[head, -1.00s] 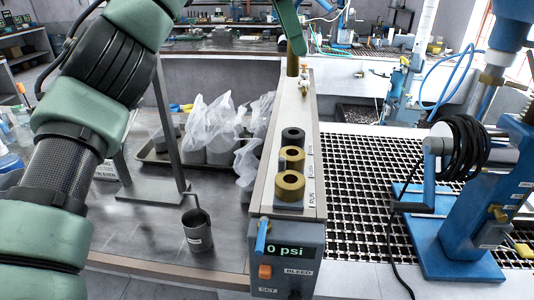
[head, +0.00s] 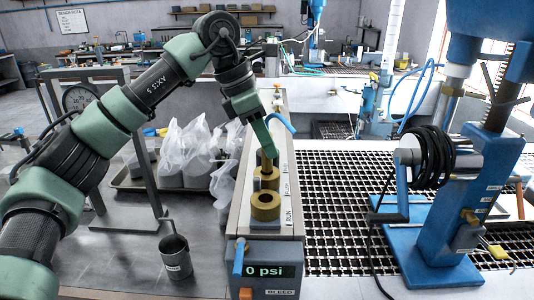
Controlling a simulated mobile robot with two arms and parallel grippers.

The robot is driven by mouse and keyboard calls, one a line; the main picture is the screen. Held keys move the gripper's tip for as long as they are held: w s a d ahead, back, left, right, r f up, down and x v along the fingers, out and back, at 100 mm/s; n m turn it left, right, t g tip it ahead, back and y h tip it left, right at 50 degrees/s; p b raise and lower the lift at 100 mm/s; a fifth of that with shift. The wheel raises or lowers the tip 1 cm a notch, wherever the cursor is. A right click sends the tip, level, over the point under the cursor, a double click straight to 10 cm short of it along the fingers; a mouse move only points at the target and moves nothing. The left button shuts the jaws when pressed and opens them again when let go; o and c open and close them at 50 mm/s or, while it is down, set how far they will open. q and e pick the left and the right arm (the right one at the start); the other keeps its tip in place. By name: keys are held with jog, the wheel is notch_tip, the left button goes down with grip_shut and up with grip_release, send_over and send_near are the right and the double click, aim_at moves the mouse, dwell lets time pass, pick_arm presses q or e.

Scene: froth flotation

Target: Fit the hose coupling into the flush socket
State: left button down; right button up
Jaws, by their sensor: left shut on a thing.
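My left gripper (head: 267,149) reaches down over the long narrow panel from behind the sockets, its green fingers shut on the brass hose coupling (head: 267,160). A short blue hose (head: 281,122) shows beside the gripper. The coupling is upright over the second brass socket (head: 266,178), whose label is too small to read surely. It overlaps the rear of that ring in the picture; I cannot tell whether it is in the bore or just above or behind it. The nearest brass socket (head: 265,206), marked RUN, is empty. The dark third socket is hidden. My right gripper is not in view.
Plastic bags (head: 180,150) and a metal cup (head: 175,252) stand left. A black grid (head: 335,200) and a blue machine with a coiled black cable (head: 430,152) stand right.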

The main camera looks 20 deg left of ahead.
aim_at(272, 168)
pick_arm(q)
notch_tip(272, 168, down, 3)
jog(key=shift+r+p, duration=0.15)
jog(key=shift+p, duration=0.15)
jog(key=shift+f, duration=0.25)
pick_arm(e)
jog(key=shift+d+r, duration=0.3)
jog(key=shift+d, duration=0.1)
pick_arm(q)
jog(key=shift+f, duration=0.2)
jog(key=c, duration=1.3)
grip_release()
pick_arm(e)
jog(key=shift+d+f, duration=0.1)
pick_arm(q)
jog(key=shift+o, duration=0.2)
